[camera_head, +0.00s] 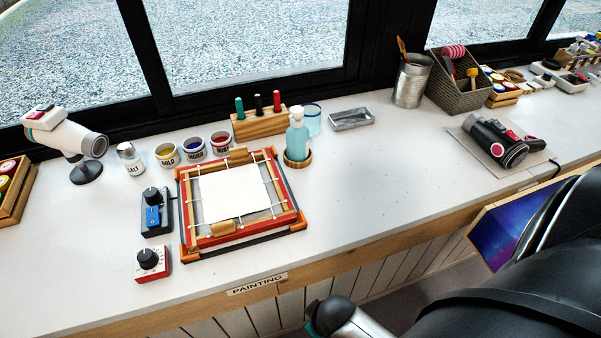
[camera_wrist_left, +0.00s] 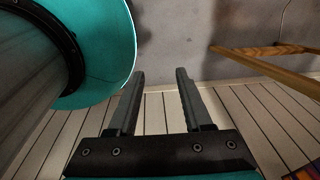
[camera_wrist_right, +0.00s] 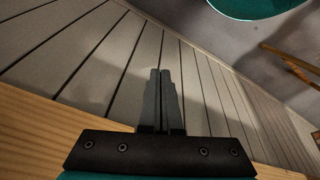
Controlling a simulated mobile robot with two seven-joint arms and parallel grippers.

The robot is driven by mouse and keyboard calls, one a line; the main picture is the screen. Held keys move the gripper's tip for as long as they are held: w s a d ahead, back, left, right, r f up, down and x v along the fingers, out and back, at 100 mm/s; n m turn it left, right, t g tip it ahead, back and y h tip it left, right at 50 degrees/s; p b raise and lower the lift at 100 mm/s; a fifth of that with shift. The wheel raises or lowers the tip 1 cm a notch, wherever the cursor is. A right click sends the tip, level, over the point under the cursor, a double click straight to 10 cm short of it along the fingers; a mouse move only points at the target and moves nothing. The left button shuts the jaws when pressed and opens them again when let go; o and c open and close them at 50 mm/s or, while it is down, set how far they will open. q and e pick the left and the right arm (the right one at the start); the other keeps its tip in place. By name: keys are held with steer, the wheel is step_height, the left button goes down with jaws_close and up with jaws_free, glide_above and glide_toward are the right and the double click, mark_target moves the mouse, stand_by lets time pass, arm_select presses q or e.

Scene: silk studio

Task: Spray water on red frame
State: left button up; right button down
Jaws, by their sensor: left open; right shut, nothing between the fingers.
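The red frame (camera_head: 184,215) lies on the white counter, with a white sheet (camera_head: 230,192) stretched inside it by pins and cords. A light blue spray bottle (camera_head: 297,140) stands upright in a round wooden holder (camera_head: 298,163) just behind the frame's right corner. My left gripper (camera_wrist_left: 160,75) is open and empty in the left wrist view, facing the floor and slatted panelling. My right gripper (camera_wrist_right: 161,72) is shut and empty in the right wrist view, facing the panelling beside a wooden edge. Neither gripper's fingers show in the head view; both are away from the bottle and frame.
Jars (camera_head: 194,149) and a wooden pen block (camera_head: 258,122) stand behind the frame. A white dryer (camera_head: 66,136) stands farther left. The counter right of the bottle is largely clear.

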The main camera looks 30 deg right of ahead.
mark_target(297, 113)
step_height(297, 113, up, 25)
steer(key=a+t+p, duration=0.1)
steer(key=p, duration=0.6)
arm_select(q)
steer(key=s+d+r, duration=0.2)
steer(key=s+r, duration=0.1)
steer(key=r, duration=0.4)
steer(key=shift+s+d+r+g, duration=0.15)
steer(key=shift+d+r+g, duration=0.05)
steer(key=shift+g, duration=0.2)
arm_select(e)
steer(key=w+d+r+m+t+h, duration=0.2)
steer(key=w+d+r+t, duration=0.3)
steer(key=w+r, duration=0.4)
steer(key=w+d+r+m+t+h, duration=0.1)
steer(key=w+d+r+m+t, duration=0.1)
steer(key=w+d+r+t, duration=0.4)
steer(key=w+d+r, duration=0.2)
steer(key=w+r, duration=0.1)
steer(key=shift+w+m+h, duration=0.35)
steer(key=shift+m+h, duration=0.05)
